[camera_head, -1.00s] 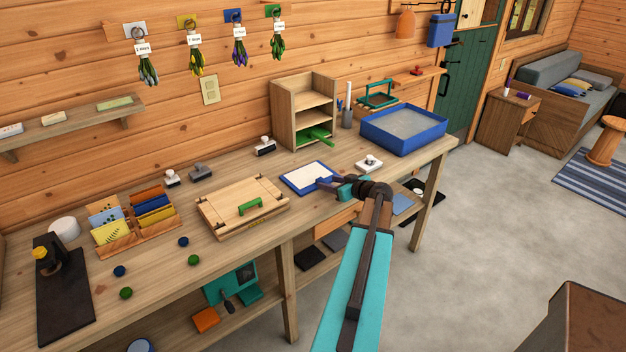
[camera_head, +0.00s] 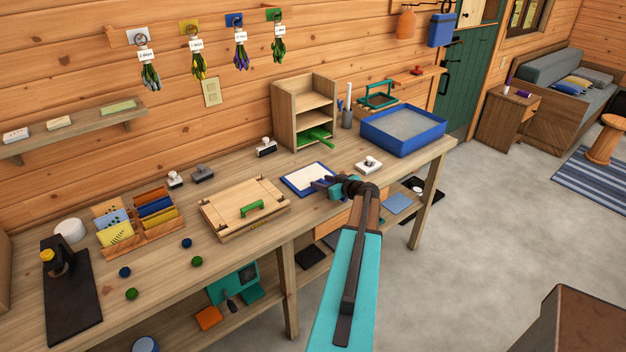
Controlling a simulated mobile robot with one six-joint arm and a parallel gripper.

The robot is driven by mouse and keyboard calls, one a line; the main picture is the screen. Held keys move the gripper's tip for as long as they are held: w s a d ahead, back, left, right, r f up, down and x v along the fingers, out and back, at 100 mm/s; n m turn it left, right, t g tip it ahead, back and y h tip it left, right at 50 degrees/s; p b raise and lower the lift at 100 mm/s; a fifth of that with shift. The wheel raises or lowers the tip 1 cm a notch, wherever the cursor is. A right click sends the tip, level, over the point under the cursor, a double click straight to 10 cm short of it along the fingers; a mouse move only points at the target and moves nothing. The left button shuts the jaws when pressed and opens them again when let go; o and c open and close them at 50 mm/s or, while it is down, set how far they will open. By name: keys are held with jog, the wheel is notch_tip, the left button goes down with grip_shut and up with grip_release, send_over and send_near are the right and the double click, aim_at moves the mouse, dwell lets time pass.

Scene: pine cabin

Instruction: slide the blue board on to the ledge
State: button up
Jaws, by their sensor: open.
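The blue board (camera_head: 289,184) lies flat on the workbench, with a white sheet covering most of its face. My gripper (camera_head: 321,187) is low at the board's right front corner, with its jaws open. The fingertips overlap the board's edge in the picture; I cannot tell whether they touch it. My wrist hides part of that corner. Which surface is the ledge is not clear: a wooden cubby (camera_head: 278,110) stands behind the board, and a wall shelf (camera_head: 86,130) is at the left.
A wooden press (camera_head: 225,220) with a green handle is left of the board. A white-based stamp (camera_head: 368,165) and a blue tray (camera_head: 408,146) are to the right. A green item (camera_head: 318,139) sticks out of the cubby's bottom. Bare bench lies between board and cubby.

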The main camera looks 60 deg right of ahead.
dwell(0.5)
grip_shut()
jog(key=shift+r, duration=0.2)
jog(key=shift+r+b, duration=0.85)
jog(key=s+f+b+v, duration=0.1)
jog(key=f+b+v, duration=0.2)
jog(key=v, duration=1.3)
jog(key=b, duration=0.3)
jog(key=shift+s, duration=0.1)
